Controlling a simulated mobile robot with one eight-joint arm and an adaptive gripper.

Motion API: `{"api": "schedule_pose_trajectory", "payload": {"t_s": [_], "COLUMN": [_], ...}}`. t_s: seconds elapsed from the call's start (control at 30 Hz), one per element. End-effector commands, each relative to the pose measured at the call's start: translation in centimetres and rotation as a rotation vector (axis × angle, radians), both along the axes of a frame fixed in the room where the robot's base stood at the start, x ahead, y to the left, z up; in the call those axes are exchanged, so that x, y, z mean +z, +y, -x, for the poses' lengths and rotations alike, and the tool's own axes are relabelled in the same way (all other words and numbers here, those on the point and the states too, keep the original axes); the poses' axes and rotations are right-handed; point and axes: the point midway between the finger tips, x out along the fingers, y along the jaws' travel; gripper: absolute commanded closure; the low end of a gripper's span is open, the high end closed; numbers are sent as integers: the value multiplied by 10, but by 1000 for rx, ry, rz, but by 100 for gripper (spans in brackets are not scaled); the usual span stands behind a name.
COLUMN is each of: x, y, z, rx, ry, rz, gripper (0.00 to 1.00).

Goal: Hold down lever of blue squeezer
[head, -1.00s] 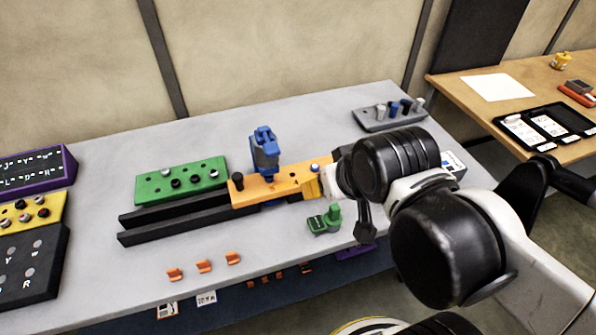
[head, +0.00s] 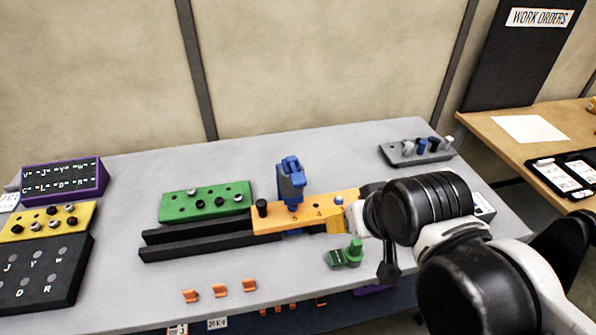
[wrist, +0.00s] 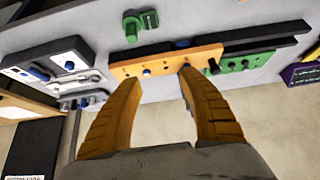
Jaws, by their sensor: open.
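The blue squeezer (head: 291,182) stands upright at the back edge of an orange plate (head: 270,224), its blue head rising above the plate. I cannot make out which part of it is the lever. My gripper (head: 337,217) is at the right end of the orange plate, to the right of the squeezer and apart from it; my wrist partly hides that end. In the wrist view my gripper (wrist: 158,78) has its two orange fingers spread with nothing between them, reaching toward the plate. The right finger there seems to hide most of the squeezer.
A green block (head: 206,204) with pegs and black rails (head: 200,246) lie left of the plate. A small green part (head: 344,255) stands in front. Orange clips (head: 220,290) are near the front edge. A grey peg holder (head: 418,152) is at back right.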

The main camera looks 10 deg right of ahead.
Motion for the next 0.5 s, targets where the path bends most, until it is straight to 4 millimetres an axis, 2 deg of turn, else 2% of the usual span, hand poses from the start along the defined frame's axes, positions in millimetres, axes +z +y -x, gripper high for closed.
{"api": "schedule_pose_trajectory", "payload": {"t_s": [0.37, 0.5], "x": [0, 6], "y": [0, 1], "z": [0, -2], "rx": [0, 21], "ry": [0, 10], "rz": [0, 12], "gripper": [52, 93]}}
